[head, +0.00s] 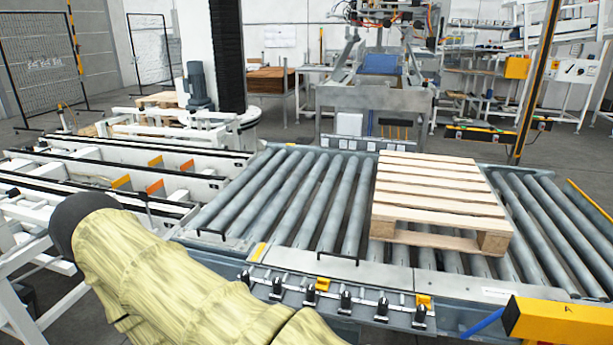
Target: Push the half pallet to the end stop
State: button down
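The half pallet (440,209) is a light wooden pallet with several slats. It lies flat and empty on the grey roller conveyor (320,200), right of the picture's middle. Bare rollers show on its left and its right. I cannot tell for sure which part is the end stop. My arm, in a pale yellow sleeve with a dark rounded joint, crosses the lower left. My gripper is not in view, and nothing of mine is seen touching the pallet.
A yellow block (556,320) stands at the near right edge. Black-topped fittings (346,301) line the conveyor's near side. White chain conveyor rails (110,165) lie to the left. A white column with a black cable chain (229,55) rises behind. A steel machine (375,95) stands beyond.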

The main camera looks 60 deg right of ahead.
aim_at(496, 232)
jog(key=z, duration=0.15)
jog(key=i, duration=1.15)
jog(key=z, duration=1.25)
jog(key=i, duration=0.65)
jog(key=z, duration=0.7)
